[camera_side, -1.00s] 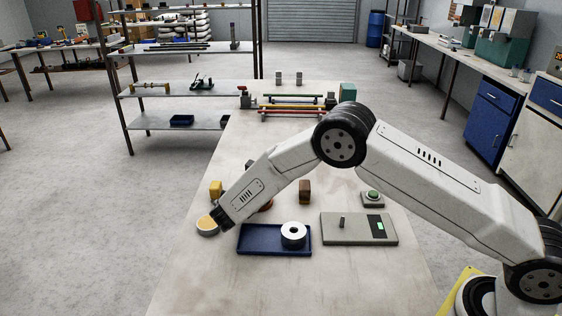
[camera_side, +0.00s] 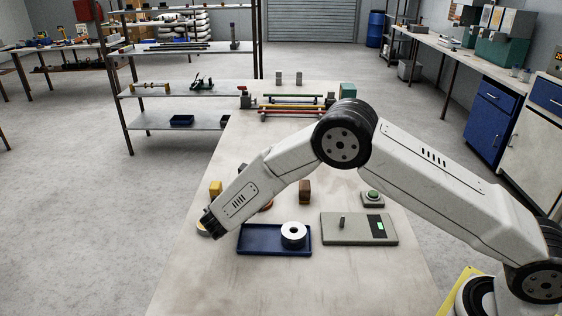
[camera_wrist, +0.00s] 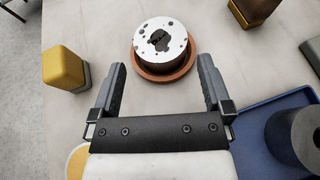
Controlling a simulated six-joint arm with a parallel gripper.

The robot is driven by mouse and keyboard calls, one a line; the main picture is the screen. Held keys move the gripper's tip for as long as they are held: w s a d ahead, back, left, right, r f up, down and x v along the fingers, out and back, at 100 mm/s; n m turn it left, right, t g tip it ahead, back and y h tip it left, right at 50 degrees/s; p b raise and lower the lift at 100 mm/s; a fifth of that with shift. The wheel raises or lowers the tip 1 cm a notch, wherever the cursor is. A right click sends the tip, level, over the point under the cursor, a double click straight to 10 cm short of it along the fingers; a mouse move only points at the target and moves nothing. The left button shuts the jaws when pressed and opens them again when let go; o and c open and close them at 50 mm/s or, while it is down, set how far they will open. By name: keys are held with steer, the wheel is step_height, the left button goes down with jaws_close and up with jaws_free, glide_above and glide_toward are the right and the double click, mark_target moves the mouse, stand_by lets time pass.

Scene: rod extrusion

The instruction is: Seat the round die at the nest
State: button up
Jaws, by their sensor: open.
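A round metal disc (camera_wrist: 160,40) with dark irregular openings in its top sits on a copper-brown round base (camera_wrist: 164,77) in the wrist view. I cannot tell for sure whether these are the die and the nest. My gripper (camera_wrist: 162,64) is open and empty, its fingers pointing towards the disc with the disc beyond the fingertips. In the side view my gripper (camera_side: 209,222) is at the table's left edge, and my forearm hides most of the copper base (camera_side: 267,207). A pale metal ring with a centre hole (camera_side: 293,234) stands in a blue tray (camera_side: 262,249).
A yellow block (camera_side: 215,188) and brown block (camera_side: 304,190) stand behind my wrist. A yellow-topped disc (camera_wrist: 77,160) lies beside my gripper.

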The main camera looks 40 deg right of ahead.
steer(key=shift+v, duration=1.95)
steer(key=shift+d, duration=0.1)
